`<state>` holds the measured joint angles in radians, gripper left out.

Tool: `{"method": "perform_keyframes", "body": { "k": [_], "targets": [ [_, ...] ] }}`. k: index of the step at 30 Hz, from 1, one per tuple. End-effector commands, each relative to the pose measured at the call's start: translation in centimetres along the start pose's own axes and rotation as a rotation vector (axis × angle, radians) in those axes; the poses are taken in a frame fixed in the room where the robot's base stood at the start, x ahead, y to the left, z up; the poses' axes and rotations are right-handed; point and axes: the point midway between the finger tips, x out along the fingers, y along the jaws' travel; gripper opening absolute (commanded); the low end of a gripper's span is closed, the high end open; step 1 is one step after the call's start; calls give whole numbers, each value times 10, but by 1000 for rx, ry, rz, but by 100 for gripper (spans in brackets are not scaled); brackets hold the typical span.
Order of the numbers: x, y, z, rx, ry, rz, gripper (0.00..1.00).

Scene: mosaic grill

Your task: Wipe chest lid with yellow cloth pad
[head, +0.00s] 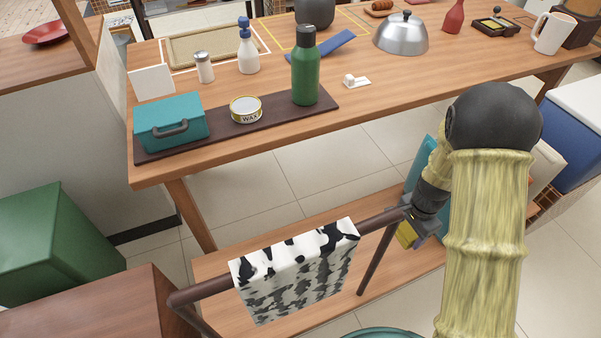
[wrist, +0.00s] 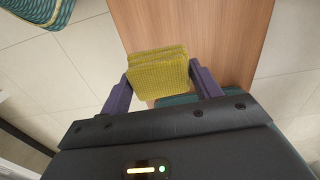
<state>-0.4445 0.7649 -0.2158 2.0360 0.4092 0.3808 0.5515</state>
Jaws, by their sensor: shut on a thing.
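The yellow cloth pad (wrist: 158,72) is between the two purple-grey fingers of my gripper (wrist: 160,82), which is shut on it. In the head view my gripper (head: 412,228) is low at the right, with a small part of the pad (head: 406,235) showing below it; the arm hides some of it. No chest is clearly marked out. A teal case with a dark handle (head: 170,122) stands at the table's left end, apart from my gripper. A blue box with a white lid (head: 577,110) is at the right edge, partly out of view.
A brown rail (head: 200,291) with a black-and-white cloth (head: 295,270) stands close to my gripper's left. The wooden table (head: 400,95) holds a green bottle (head: 305,70), wax tin (head: 246,109) and steel dome (head: 401,35). A green box (head: 50,245) is at left.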

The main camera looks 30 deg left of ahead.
Motion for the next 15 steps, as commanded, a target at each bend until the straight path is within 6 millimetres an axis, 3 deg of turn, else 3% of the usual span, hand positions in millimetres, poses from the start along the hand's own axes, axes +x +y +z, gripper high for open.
{"method": "perform_keyframes", "body": {
  "k": [1,15],
  "targets": [
    [-22,4,-5,-19,0,0,45],
    [-114,34,-39,-268,-1,0,45]
  ]
}}
